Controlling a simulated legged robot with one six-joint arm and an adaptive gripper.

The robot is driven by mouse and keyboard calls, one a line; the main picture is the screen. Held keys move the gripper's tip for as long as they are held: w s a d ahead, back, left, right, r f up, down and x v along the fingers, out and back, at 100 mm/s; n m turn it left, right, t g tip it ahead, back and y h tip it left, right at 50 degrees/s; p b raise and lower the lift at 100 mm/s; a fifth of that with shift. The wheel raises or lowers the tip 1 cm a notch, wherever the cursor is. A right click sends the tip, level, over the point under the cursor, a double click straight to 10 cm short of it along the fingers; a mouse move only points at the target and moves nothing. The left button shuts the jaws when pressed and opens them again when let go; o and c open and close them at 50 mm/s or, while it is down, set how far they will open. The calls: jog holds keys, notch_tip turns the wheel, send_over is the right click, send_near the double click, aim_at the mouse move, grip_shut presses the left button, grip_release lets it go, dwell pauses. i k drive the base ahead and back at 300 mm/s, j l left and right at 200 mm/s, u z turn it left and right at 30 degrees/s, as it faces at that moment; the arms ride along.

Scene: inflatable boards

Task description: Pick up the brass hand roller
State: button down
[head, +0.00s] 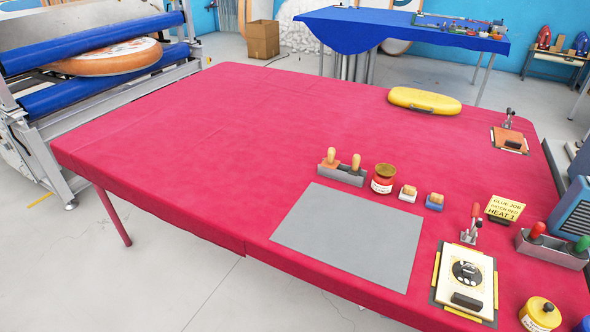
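I cannot clearly make out a brass roller head in this view. Two tan, rounded handles (355,161) stand upright in a grey metal holder (343,177) near the middle right of the red-covered table (200,140). A second grey holder (551,252) at the right edge has a red handle (537,230) and a green handle (583,243) standing in it. What lies below the handles is hidden inside the holders. My gripper is not in view.
A grey sheet (350,237) lies before the first holder. A yellow board (424,101) lies at the back. The table's left half is clear.

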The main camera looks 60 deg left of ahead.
aim_at(355, 171)
jog(key=u, duration=1.9)
